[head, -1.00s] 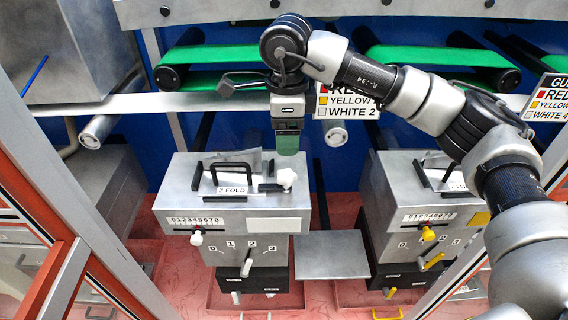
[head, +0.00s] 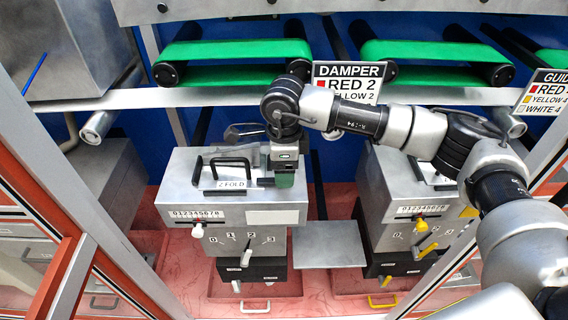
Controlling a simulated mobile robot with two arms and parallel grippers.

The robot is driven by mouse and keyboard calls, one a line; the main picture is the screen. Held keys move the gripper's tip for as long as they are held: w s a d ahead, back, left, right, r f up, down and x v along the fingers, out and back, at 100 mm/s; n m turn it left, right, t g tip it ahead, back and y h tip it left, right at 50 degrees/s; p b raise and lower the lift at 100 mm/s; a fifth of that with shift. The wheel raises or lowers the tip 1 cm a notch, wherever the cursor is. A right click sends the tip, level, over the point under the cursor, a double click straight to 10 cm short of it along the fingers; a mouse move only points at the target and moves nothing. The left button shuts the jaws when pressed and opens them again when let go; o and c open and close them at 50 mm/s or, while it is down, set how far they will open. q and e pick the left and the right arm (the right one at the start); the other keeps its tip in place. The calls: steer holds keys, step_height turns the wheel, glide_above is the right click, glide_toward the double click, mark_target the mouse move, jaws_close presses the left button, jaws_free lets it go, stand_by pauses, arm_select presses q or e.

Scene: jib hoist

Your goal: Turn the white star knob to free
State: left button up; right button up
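The grey machine box (head: 178,193) with the "2 FOLD" label stands left of centre. The white star knob, seen on the right of its top in the earlier view, is now hidden behind my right gripper (head: 284,178). This gripper comes in from the right and points down at the knob's place. Its fingertips are at or just above the top plate. I cannot tell whether they are open or shut, or whether they touch the knob. My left gripper is not in view.
A black handle (head: 229,162) stands on the box top, left of the gripper. On the front are a white slider knob (head: 197,230) and a 0-to-3 dial with a white lever (head: 246,258). A similar box with yellow knobs (head: 421,226) stands right. Green belts (head: 236,50) run behind.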

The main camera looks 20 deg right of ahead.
steer(key=c, duration=0.8)
steer(key=shift+f+n+b, duration=0.1)
steer(key=shift+n+b, duration=0.3)
steer(key=shift+b, duration=0.3)
steer(key=n+b, duration=0.6)
steer(key=b, duration=0.1)
steer(key=shift+f+n+b, duration=0.1)
steer(key=shift+n+b, duration=0.2)
steer(key=shift+b, duration=0.1)
steer(key=n+b, duration=0.2)
steer(key=shift+n, duration=0.3)
steer(key=n+b, duration=0.2)
steer(key=shift+n, duration=0.4)
steer(key=shift+r+n+b, duration=0.2)
steer(key=shift+n+b, duration=0.3)
steer(key=shift+n, duration=0.7)
steer(key=shift+r+n+b, duration=0.1)
steer(key=shift+n+b, duration=0.3)
steer(key=shift+n, duration=0.9)
